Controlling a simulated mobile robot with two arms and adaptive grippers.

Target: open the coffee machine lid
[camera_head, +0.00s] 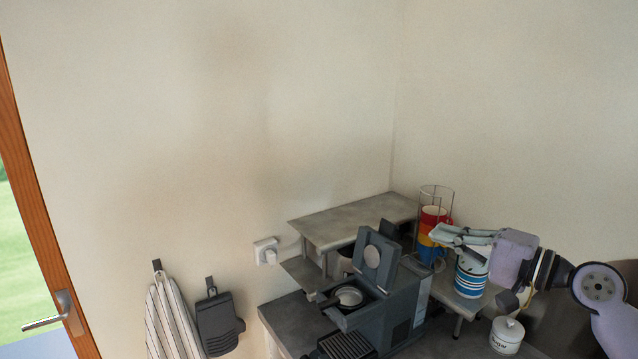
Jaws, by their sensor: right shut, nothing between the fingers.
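The coffee machine (378,312) is dark grey and stands on the counter at the lower middle right. Its lid (375,258) stands raised, tilted up at the back, and shows a round light disc on its inner face. The round opening (349,297) with a pale inside is exposed in front of the lid. My right gripper (438,233) comes in from the right, up and to the right of the lid, apart from it in the picture. Its fingers are shut with nothing between them. My left gripper is not in view.
Stacked coloured cups in a wire rack (434,217) are behind my right gripper. The left wall is clear above the hanging cloth (172,315).

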